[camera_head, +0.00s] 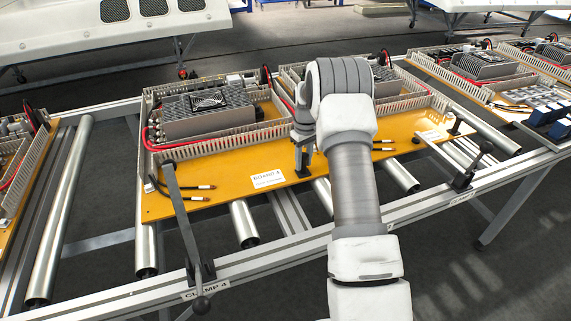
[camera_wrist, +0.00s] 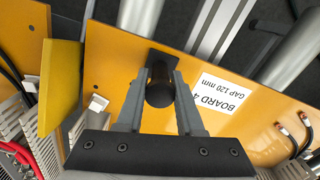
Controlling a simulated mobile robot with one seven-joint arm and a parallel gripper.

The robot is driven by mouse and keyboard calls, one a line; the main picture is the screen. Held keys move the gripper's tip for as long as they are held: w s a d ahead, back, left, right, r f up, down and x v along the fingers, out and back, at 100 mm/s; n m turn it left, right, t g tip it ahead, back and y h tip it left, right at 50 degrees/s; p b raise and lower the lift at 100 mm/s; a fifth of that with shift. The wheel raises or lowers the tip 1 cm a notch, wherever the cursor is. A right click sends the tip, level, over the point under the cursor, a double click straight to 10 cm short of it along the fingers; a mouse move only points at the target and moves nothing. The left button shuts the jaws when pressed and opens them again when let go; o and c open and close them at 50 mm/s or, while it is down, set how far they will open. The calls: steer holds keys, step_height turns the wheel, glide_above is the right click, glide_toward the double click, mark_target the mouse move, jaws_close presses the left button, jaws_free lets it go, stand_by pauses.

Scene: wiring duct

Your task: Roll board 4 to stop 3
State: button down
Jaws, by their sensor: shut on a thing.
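Board 4 (camera_head: 225,170) is a yellow-orange panel lying on the rollers, with a white "BOARD 4" label (camera_head: 268,180). The label also shows in the wrist view (camera_wrist: 223,91), reading "GAP 120 mm". My gripper (camera_head: 303,162) is at the board's front part, right of the label. In the wrist view my gripper (camera_wrist: 160,88) has both fingers around a black round knob (camera_wrist: 159,82) standing on the board, and is shut on it. Clamp 4 (camera_head: 187,225) is a lever at the front rail whose bar reaches over the board's front left. Stop 3 cannot be made out.
Another yellow board (camera_head: 412,134) is to the right, partly behind my arm. A second clamp lever (camera_head: 464,180) stands at the front rail there. Bare rollers (camera_head: 63,205) lie left of board 4. A grey wiring duct (camera_head: 215,143) and a power unit (camera_head: 207,112) sit on board 4.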

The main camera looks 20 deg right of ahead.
steer(key=shift+d, duration=1)
steer(key=c, duration=0.7)
jaws_free()
steer(key=shift+d, duration=0.1)
steer(key=shift+r, duration=0.3)
step_height(320, 180, up, 17)
steer(key=shift+f+p, duration=0.1)
steer(key=shift+p, duration=1.05)
